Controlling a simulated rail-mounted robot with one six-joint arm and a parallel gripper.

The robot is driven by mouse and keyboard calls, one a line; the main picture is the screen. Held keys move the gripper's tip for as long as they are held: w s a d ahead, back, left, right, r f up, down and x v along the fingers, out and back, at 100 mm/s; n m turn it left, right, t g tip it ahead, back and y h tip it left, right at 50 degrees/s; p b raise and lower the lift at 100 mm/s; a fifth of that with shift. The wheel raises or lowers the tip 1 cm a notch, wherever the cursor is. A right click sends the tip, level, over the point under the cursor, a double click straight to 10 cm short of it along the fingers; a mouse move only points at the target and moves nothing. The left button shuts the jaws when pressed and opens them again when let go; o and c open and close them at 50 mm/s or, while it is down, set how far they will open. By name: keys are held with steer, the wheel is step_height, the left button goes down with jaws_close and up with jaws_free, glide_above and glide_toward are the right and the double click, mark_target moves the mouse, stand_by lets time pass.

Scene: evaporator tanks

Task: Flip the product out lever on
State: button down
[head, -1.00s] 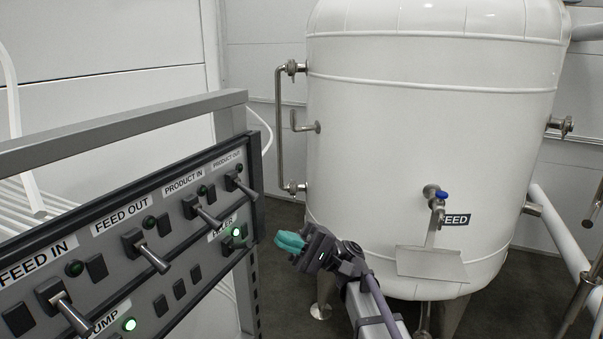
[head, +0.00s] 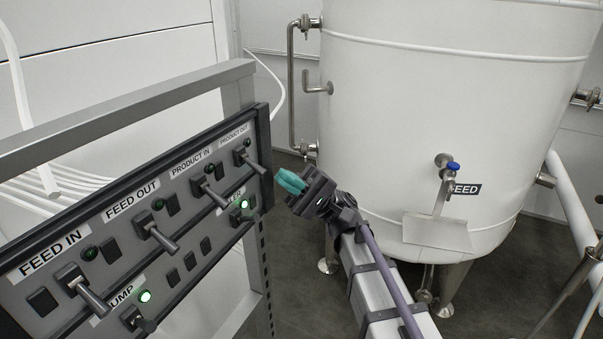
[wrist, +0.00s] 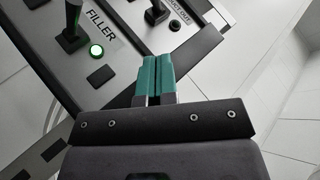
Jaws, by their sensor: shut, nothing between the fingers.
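My gripper (head: 291,182) has teal fingers pressed together and empty, just right of the panel's right edge, apart from the lever. In the wrist view the shut fingers (wrist: 157,75) lie in front of the panel's edge. The product out lever (wrist: 157,13) shows there at the top, partly cut off, beyond the fingertips.
Along the same row are the PRODUCT IN lever (head: 210,190), FEED OUT lever (head: 160,237) and FEED IN lever (head: 88,295). Below, the FILLER switch (head: 239,213) and pump switch (head: 140,318) have lit green lamps. A white tank (head: 430,110) stands behind my arm.

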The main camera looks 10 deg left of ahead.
mark_target(257, 168)
steer(key=s+r+p, duration=0.1)
steer(key=s+a+r, duration=0.1)
steer(key=s, duration=0.1)
steer(key=s+a+r+p, duration=0.1)
steer(key=shift+s+r+p, duration=0.3)
steer(key=shift+r+p, duration=0.05)
steer(key=shift+r, duration=0.05)
steer(key=shift+s+r+m, duration=0.1)
steer(key=shift+r+m, duration=0.05)
steer(key=shift+m, duration=0.15)
